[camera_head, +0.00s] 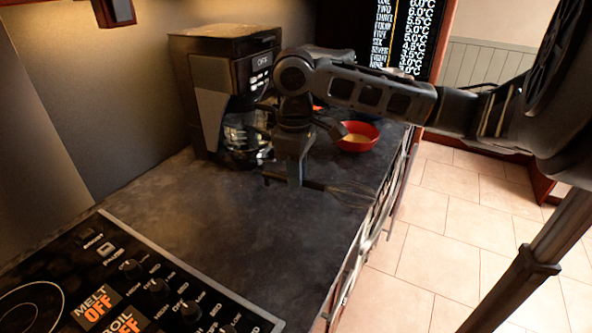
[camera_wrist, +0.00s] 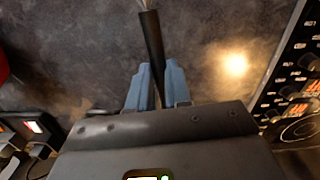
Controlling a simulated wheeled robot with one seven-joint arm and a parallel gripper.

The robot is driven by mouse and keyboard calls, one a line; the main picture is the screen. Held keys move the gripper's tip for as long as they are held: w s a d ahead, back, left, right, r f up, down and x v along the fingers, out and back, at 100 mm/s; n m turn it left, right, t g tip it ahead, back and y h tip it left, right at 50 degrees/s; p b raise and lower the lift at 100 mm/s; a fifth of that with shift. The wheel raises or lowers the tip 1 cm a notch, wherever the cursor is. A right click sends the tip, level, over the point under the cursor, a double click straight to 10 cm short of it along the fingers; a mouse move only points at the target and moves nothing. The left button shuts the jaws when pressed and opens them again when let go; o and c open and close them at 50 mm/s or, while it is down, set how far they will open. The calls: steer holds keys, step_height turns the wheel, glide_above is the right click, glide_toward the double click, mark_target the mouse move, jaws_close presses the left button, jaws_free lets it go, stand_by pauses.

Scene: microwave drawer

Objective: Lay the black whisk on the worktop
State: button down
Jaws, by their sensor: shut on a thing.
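The black whisk is in my gripper (camera_head: 294,180). Its thin wire end (camera_head: 350,192) points right, toward the worktop's front edge, in the head view. In the wrist view, the whisk's dark handle (camera_wrist: 151,38) runs up from between my blue-grey fingers (camera_wrist: 157,88), and only the start of its wires shows at the top edge. My gripper is shut on the handle. The whisk lies roughly level over the dark worktop (camera_head: 235,215); I cannot tell whether it touches the surface.
A black coffee maker (camera_head: 205,80) with a glass jug stands behind my gripper, close to it. A red bowl (camera_head: 358,143) stands farther back near the front edge. A cooktop with knobs (camera_head: 130,290) is at the near left. The worktop between is bare.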

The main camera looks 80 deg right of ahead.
steer(key=shift+f+b, duration=2.5)
steer(key=shift+f, duration=1.4)
steer(key=c, duration=0.7)
jaws_free()
steer(key=shift+c, duration=0.2)
steer(key=shift+o, duration=0.3)
steer(key=o, duration=0.5)
steer(key=shift+w+r, duration=0.1)
steer(key=shift+r, duration=3.85)
